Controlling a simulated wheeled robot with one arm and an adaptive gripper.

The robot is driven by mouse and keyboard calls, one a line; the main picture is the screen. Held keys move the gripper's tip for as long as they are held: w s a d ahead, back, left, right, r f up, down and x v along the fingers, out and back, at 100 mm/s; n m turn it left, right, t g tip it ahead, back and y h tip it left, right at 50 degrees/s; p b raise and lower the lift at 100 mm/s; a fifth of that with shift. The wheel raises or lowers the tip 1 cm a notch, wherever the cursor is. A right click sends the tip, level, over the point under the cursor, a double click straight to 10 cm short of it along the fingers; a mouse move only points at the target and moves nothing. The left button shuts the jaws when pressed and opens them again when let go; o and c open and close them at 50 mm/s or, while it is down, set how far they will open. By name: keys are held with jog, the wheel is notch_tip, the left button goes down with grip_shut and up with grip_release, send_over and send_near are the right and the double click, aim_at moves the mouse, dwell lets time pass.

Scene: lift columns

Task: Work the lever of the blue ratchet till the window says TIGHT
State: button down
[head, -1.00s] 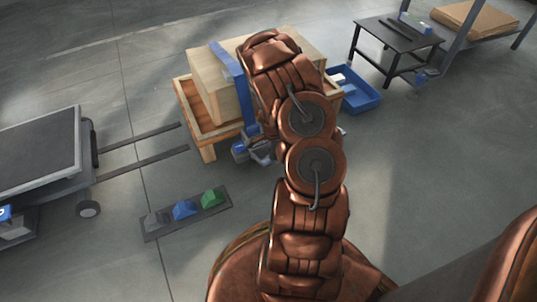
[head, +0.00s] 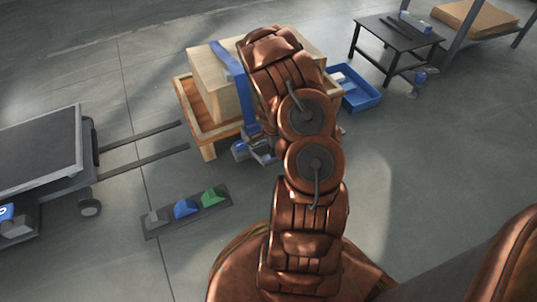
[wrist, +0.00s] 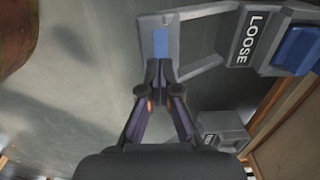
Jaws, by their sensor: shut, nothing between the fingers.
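The ratchet's window (wrist: 250,38) reads LOOSE in the wrist view. Beside it is the ratchet's blue part (wrist: 298,50). A grey lever frame (wrist: 205,72) extends left from the ratchet, with a blue patch (wrist: 161,42) on its left bar. My gripper (wrist: 158,66) is shut and empty, its fingertips at the lever's left end just below the blue patch. I cannot tell whether they touch it. In the head view the ratchet (head: 239,150) sits low at the crate's front, and a blue strap (head: 229,62) runs over the crate. My arm hides part of both.
The wooden crate (head: 207,75) stands on a wooden pallet (head: 184,93). A blue bin (head: 362,97) is to its right, and a black table (head: 398,35) is behind. A strip with coloured wedges (head: 160,230) lies on the floor in front. A grey cart (head: 45,150) is at left.

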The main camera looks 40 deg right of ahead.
aim_at(272, 160)
jog(key=shift+f+b, duration=0.55)
jog(key=shift+f, duration=2.4)
jog(key=shift+r+p, duration=1.15)
jog(key=shift+r, duration=2)
jog(key=shift+f, duration=0.15)
jog(key=shift+f+b, duration=0.65)
jog(key=shift+f, duration=2.4)
jog(key=shift+r+p, duration=1.1)
jog(key=shift+r, duration=2.05)
jog(key=shift+r, duration=0.1)
